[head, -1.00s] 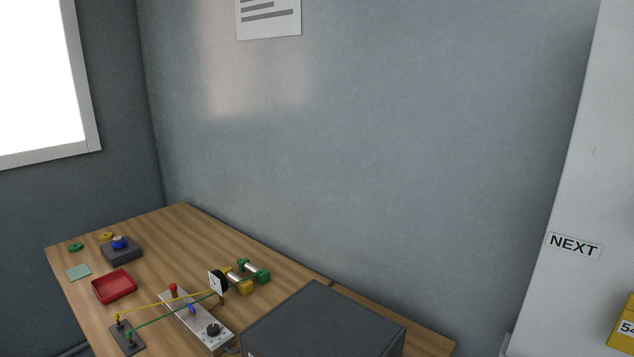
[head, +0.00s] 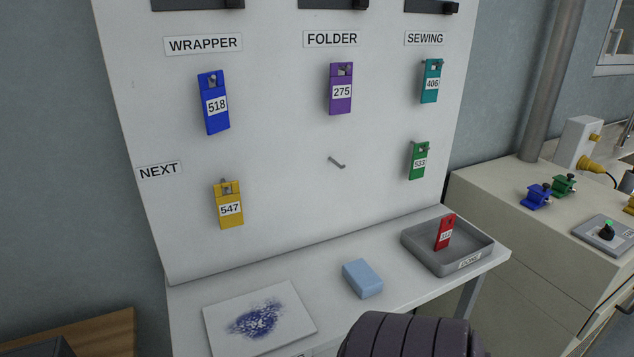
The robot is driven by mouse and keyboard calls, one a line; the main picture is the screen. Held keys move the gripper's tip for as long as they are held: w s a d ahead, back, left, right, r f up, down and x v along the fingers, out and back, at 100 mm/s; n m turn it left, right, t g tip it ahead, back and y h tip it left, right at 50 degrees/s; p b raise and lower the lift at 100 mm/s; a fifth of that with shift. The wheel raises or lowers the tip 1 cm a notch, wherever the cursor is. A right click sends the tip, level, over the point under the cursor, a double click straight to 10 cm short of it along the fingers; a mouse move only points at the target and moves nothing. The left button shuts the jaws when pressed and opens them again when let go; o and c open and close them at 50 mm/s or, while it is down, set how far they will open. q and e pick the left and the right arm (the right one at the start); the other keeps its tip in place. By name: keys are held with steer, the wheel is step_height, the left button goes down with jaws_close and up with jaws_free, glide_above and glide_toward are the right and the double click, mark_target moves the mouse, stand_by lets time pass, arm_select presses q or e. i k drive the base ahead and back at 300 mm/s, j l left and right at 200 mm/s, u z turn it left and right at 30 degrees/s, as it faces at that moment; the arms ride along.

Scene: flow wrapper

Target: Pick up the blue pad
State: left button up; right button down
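The blue pad (head: 362,279) is a light blue block with rounded edges. It lies flat on the white shelf below the tag board, between a white plate with dark blue scribble and a grey tray. Nothing touches it. A dark ribbed part, which looks like one of my own arm links, shows at the bottom edge in front of the shelf. Neither gripper's fingers are in view.
The white plate (head: 221,318) lies left of the pad. The grey tray (head: 440,264) marked DONE holds a red tag (head: 445,233). Coloured numbered tags hang on the board (head: 270,130). A beige cabinet (head: 540,250) stands at the right.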

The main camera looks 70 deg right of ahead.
mark_target(366, 281)
steer(key=k+z, duration=0.35)
steer(key=k+l+z, duration=0.15)
steer(key=z, duration=0.25)
steer(key=i+z, duration=0.15)
steer(key=z, duration=0.25)
steer(key=i+z, duration=0.15)
steer(key=z, duration=0.25)
steer(key=i+z, duration=0.15)
steer(key=z, duration=0.25)
steer(key=i+j+z, duration=0.15)
steer(key=z, duration=0.25)
steer(key=i+j, duration=0.1)
steer(key=u, duration=0.1)
steer(key=k+l, duration=0.05)
